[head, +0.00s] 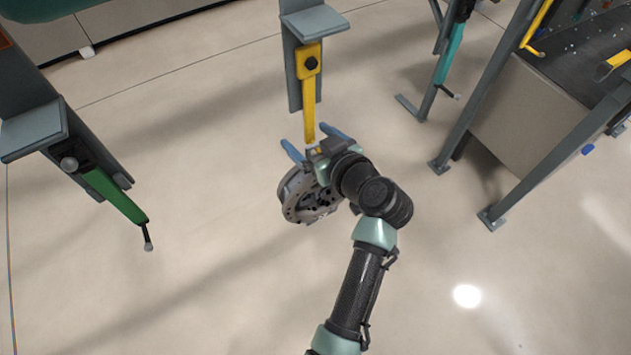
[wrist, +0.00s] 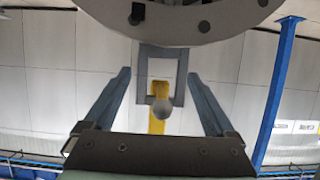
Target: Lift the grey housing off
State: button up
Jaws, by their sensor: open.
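The grey housing (head: 296,196) is a round, drilled casting in the head view, just below the lower end of a yellow hook arm (head: 309,95). In the wrist view its disc (wrist: 185,22) fills the top edge, and a square grey loop (wrist: 179,78) joins it. The yellow arm and a round grey tip (wrist: 161,108) show within and beside this loop. My gripper (head: 306,135) is open. Its two blue fingers (wrist: 159,73) stand on either side of the loop, with visible gaps. My wrist partly hides the housing and the hook's end in the head view.
A green hook arm (head: 112,193) hangs from a grey post at left. A teal hook arm (head: 449,58) stands at upper right. A steel-legged conveyor frame (head: 512,165) stands at right. The floor between is clear.

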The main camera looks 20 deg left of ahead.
jog(key=shift+w+a+f, duration=0.15)
jog(key=shift+a, duration=0.05)
jog(key=shift+c, duration=0.2)
grip_shut()
jog(key=shift+w+r, duration=0.1)
jog(key=shift+r, duration=0.1)
dwell(0.3)
